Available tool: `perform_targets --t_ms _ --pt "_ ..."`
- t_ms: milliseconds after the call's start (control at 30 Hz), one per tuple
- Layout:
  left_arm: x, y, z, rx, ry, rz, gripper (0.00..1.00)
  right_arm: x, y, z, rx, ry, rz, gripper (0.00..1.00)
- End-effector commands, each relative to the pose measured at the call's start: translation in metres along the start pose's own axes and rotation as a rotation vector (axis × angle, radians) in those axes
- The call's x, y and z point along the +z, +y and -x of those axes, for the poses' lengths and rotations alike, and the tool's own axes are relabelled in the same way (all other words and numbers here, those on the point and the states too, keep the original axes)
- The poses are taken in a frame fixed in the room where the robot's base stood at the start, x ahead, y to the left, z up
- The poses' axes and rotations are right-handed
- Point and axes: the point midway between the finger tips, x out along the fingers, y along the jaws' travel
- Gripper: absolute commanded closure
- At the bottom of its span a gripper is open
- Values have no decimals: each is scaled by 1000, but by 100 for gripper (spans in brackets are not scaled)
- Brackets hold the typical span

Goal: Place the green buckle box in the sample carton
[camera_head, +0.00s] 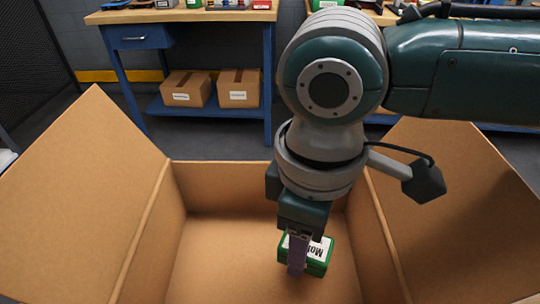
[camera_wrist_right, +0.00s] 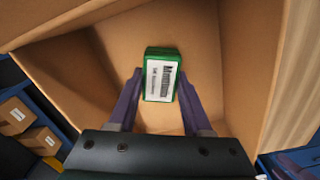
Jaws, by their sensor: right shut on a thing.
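The green buckle box (camera_head: 318,253) has a white label with black print and is inside the open sample carton (camera_head: 216,204) in the head view. My right gripper (camera_head: 298,262) reaches down into the carton and is shut on the box. In the right wrist view, the box (camera_wrist_right: 162,75) sits between the two purple fingers of the right gripper (camera_wrist_right: 160,92), label facing the camera. The carton's walls (camera_wrist_right: 110,48) surround it. I cannot tell whether the box touches the carton floor. My left gripper is not in view.
The carton's left flap (camera_head: 85,190) and right flap (camera_head: 460,210) are folded outward. Behind stands a blue workbench (camera_head: 190,16) with small items on top and two closed cardboard boxes (camera_head: 188,88) on its lower shelf. The carton floor left of the gripper is clear.

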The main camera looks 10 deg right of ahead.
Motion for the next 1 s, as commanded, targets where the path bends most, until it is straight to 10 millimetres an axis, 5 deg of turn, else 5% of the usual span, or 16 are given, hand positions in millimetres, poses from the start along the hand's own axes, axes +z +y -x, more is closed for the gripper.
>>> perform_targets --t_ms 367,767,800,1000 --pt "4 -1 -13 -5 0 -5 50 0 0 -45 0 -1 -1 100" --pt "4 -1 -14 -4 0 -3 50 0 0 -51 1 1 -1 100" --pt "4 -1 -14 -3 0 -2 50 0 0 -50 1 0 -2 48" --pt "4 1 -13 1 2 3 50 0 0 -50 1 0 -1 26"
